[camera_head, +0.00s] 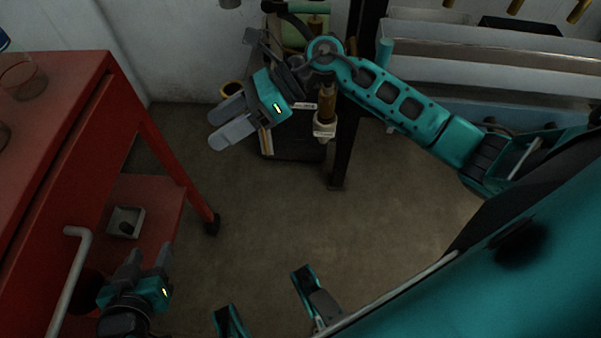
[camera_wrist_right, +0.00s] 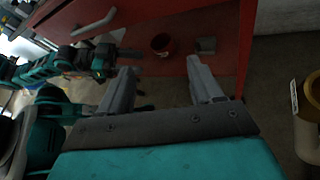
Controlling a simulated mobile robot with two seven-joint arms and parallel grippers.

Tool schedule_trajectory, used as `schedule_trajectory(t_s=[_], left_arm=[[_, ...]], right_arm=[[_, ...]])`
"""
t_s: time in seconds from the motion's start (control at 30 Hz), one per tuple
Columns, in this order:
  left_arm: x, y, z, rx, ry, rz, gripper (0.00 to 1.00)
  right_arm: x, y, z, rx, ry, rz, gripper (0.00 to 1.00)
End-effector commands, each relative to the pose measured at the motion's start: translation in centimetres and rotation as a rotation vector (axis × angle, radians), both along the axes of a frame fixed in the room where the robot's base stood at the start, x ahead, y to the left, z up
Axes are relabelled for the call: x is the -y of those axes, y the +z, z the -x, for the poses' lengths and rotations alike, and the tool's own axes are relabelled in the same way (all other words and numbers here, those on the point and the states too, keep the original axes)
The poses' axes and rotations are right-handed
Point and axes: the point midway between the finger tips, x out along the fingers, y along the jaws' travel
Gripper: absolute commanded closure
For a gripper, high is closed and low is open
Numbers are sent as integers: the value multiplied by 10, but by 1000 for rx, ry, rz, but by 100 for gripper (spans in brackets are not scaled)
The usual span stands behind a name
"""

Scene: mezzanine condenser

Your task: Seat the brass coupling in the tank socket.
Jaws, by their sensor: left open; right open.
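No loose brass coupling can be told for certain. A brass-coloured cylinder (camera_head: 327,100) stands above a pale fitting (camera_head: 323,129) beside the dark post, behind my right arm. A yellow-rimmed, dark-mouthed ring (camera_head: 232,88) shows just behind my right gripper. A brass-coloured ring (camera_wrist_right: 313,88) on a pale pipe is cut off at the right wrist view's right edge. I cannot tell which is the tank socket. My right gripper (camera_head: 226,122) is open and empty above the floor. My left gripper (camera_head: 141,263) is open, low beside the red cart, with nothing visible between its fingers.
The red cart (camera_head: 85,95) fills the left, with a grey handle (camera_head: 72,275). Its lower shelf holds a small tray (camera_head: 138,213) with a dark lump inside. A dark red cup (camera_wrist_right: 161,44) shows in the wrist view. A dark post (camera_head: 352,130) stands behind. The middle floor is clear.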

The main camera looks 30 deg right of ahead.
Motion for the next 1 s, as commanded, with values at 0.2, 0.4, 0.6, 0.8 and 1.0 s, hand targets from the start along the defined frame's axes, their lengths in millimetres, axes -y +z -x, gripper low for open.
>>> schedule_trajectory(t_s=[0.2, 0.4, 0.6, 0.8, 1.0], left_arm=[[0, 0, 0, 0, 1, 2, 49], [0, 0, 0, 0, 1, 2, 49], [0, 0, 0, 0, 1, 1, 49], [0, 0, 0, 1, -2, -2, 49], [-1, 0, 0, 1, -4, -6, 49]], right_arm=[[-17, 51, 2, -585, -442, -755, 35], [43, 11, -5, -1290, -907, -1337, 35], [83, -84, 44, -1965, -1340, -1732, 35], [85, -132, 94, 1999, 1353, 1613, 35], [84, -139, 102, 1965, 1327, 1560, 35]])
